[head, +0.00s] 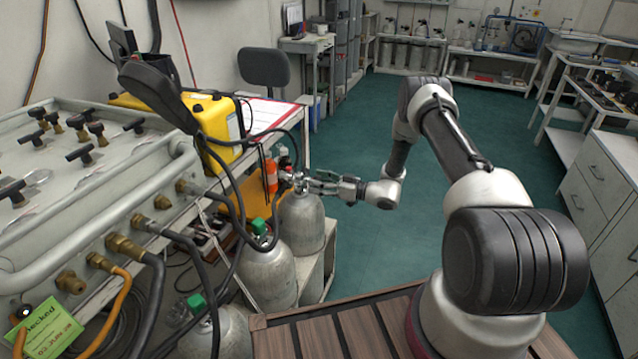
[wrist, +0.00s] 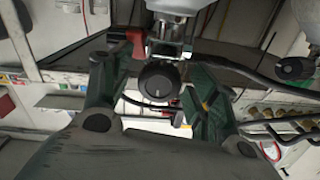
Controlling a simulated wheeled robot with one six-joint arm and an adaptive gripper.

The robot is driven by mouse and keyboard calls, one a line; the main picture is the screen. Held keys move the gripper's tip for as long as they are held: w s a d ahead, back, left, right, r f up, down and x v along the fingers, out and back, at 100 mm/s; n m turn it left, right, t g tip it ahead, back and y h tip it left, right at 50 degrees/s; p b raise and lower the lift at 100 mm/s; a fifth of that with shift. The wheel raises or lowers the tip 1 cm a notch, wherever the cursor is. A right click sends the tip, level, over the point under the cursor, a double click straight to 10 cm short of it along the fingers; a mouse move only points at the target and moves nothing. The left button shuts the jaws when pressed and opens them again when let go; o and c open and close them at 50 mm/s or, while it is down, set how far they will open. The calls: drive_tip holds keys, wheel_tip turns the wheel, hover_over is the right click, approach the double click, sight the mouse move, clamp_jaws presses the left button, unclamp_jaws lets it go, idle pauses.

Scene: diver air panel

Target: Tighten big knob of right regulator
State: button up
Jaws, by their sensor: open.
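The right regulator (head: 297,184) sits on top of the rear grey cylinder (head: 303,222), to the right of the panel. Its big knob is round and black with a light mark, and shows in the middle of the wrist view (wrist: 158,84). My gripper (head: 313,182) reaches in from the right at the height of the regulator. In the wrist view my gripper's dark green fingers (wrist: 152,76) are spread, one on each side of the knob, with gaps visible between. The knob's contact with the fingers is not visible. In the head view the knob is too small to make out.
The air panel (head: 90,150) with T-handles and hoses is at left. Other cylinders (head: 267,275) with green valve tops stand nearer. A black hose (wrist: 235,80) runs close beside the fingers. A yellow case (head: 205,115) is behind. The green floor at right is clear.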

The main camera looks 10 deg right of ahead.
drive_tip(key=shift+c, duration=0.4)
drive_tip(key=c, duration=1)
drive_tip(key=shift+o, duration=0.2)
